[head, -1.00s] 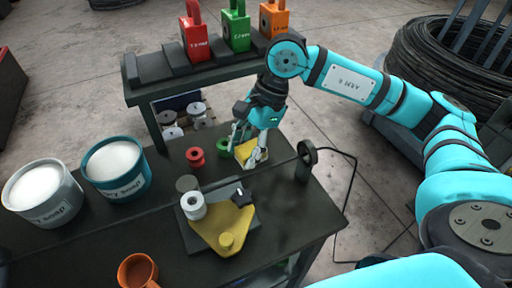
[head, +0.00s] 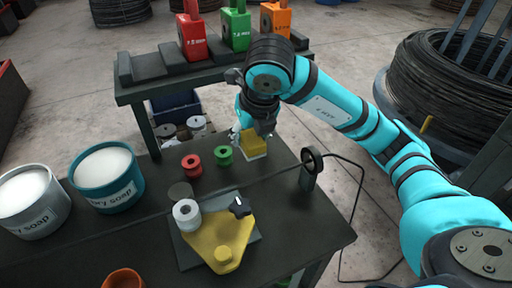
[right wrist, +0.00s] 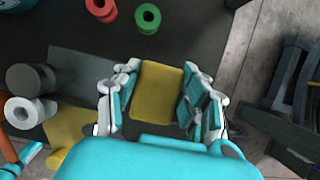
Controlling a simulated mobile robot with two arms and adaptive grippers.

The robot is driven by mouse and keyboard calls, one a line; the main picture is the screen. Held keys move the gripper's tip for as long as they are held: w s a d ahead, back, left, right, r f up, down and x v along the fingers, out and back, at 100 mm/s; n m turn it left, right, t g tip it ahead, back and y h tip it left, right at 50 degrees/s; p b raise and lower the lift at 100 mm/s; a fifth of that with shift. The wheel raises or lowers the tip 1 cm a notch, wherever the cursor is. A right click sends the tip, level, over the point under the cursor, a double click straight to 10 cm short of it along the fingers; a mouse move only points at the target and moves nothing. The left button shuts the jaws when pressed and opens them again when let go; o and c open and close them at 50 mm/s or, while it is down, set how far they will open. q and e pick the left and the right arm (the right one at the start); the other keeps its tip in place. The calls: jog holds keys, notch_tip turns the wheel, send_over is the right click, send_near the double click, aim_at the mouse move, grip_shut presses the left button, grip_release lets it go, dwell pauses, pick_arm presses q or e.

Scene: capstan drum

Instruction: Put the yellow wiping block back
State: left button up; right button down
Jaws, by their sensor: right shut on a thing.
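The yellow wiping block (head: 254,144), with a pale lower layer, is in my right gripper (head: 247,136) over the back right of the dark table. In the right wrist view the block (right wrist: 157,90) sits between the two fingers of my right gripper (right wrist: 156,95), which is shut on it. I cannot tell whether its underside touches the table.
A red spool (head: 192,164) and a green spool (head: 223,155) stand left of the block. A yellow plate (head: 215,240) with a white roll (head: 186,213) lies nearer. A guide ring on a post (head: 309,175) stands right. Soap tubs (head: 107,180) stand left.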

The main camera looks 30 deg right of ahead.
notch_tip(320, 180, down, 12)
jog(key=shift+s+f+p, duration=0.1)
jog(key=shift+p, duration=0.2)
jog(key=w+d+p, duration=0.1)
jog(key=w, duration=0.1)
jog(key=w+d+p, duration=0.1)
jog(key=w+d, duration=0.1)
jog(key=w, duration=0.1)
jog(key=w+d+p, duration=0.1)
jog(key=w+d, duration=0.1)
jog(key=w, duration=0.2)
jog(key=w+d+p, duration=0.1)
jog(key=w+d, duration=0.1)
jog(key=shift+w+d+r, duration=0.1)
jog(key=shift+d+r, duration=0.05)
jog(key=shift+r, duration=0.1)
jog(key=shift+f+p, duration=0.45)
jog(key=shift+f, duration=0.3)
jog(key=shift+f, duration=0.1)
